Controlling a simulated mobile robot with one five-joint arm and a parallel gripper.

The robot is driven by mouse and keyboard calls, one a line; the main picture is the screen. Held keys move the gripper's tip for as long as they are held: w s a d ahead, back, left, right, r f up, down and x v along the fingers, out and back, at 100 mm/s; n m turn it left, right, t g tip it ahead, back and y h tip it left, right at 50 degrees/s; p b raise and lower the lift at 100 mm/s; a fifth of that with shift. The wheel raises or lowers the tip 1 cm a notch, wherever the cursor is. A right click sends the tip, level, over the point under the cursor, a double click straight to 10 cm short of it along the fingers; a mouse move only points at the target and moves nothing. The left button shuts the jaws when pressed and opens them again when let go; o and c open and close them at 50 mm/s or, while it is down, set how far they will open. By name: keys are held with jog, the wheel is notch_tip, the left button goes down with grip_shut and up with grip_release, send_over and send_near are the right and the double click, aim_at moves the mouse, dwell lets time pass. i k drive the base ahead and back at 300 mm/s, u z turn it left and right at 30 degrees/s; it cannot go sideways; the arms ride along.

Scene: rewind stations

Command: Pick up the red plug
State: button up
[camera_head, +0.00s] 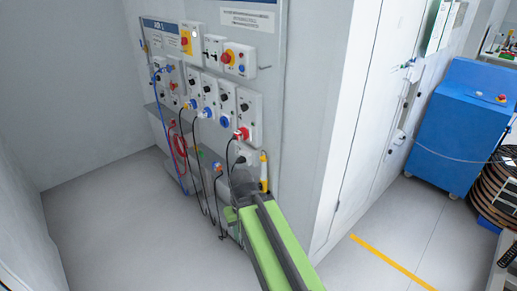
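A small red plug-like fitting (243,133) shows at the lower front of the rightmost grey box in the row on the wall panel. I cannot tell whether it is a plug or a socket.
Black and blue cables (197,165) hang from the panel boxes beside my gripper. A yellow object (263,170) stands just right of it. Grey floor (110,220) is clear at left. A blue cabinet (465,125) and cable reels (492,190) stand at far right.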

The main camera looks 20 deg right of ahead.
aim_at(240, 135)
jog(key=u, duration=0.1)
jog(key=k, duration=0.15)
jog(key=z, duration=0.25)
jog(key=i, duration=0.95)
jog(key=u, duration=1.2)
jog(key=k, duration=0.1)
jog(key=u, duration=2.45)
jog(key=k, duration=1.45)
jog(key=z, duration=0.2)
